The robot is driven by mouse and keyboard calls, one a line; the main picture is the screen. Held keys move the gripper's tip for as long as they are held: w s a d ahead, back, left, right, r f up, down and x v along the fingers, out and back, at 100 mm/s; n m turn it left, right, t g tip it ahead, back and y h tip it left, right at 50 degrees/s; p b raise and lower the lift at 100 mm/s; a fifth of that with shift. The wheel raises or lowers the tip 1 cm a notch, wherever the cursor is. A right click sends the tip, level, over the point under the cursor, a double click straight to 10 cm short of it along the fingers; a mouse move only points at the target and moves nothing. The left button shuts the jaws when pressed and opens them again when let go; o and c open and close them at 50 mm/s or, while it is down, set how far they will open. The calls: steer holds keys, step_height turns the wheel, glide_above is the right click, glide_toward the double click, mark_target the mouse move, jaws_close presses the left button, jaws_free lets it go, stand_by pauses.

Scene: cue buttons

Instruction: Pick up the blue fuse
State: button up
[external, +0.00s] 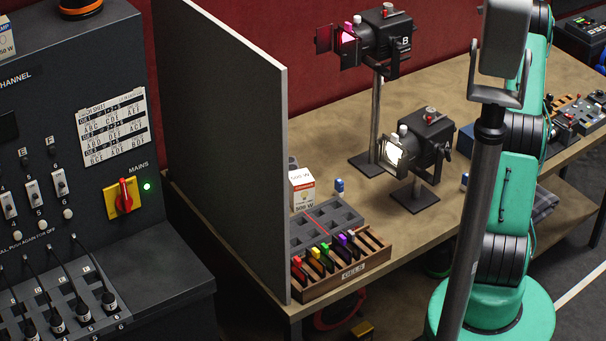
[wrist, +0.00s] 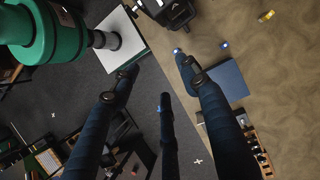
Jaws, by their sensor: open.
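A small blue-and-white piece (external: 339,186), which looks like a blue fuse, stands on the table beside the white lamp box in the external view. Another small blue thing (external: 465,180) shows at the edge of my arm, partly hidden. In the wrist view, small blue-and-white pieces lie on the tan tabletop, one (wrist: 224,45) clear of my fingers and one (wrist: 177,51) close to the right fingertip. I cannot tell which one matches which. My gripper (wrist: 156,64) is open, with its dark fingers apart and nothing held. It is not clearly visible in the external view.
A tall grey partition (external: 222,140) stands at the table's left. Two stage lamps (external: 385,40) (external: 425,145) stand on the table. A wooden rack (external: 345,268) holds several coloured pieces before a grey slotted tray (external: 325,222). A blue flat thing (wrist: 222,82) lies near my right finger.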

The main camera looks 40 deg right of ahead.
step_height(320, 180, down, 30)
steer(key=shift+a, duration=0.15)
glide_above(466, 183)
steer(key=w+d, duration=0.1)
steer(key=d, duration=0.2)
steer(key=shift+d+f, duration=0.15)
steer(key=shift+f, duration=3.75)
steer(key=shift+x, duration=2.6)
steer(key=c, duration=1.1)
steer(key=shift+c, duration=0.2)
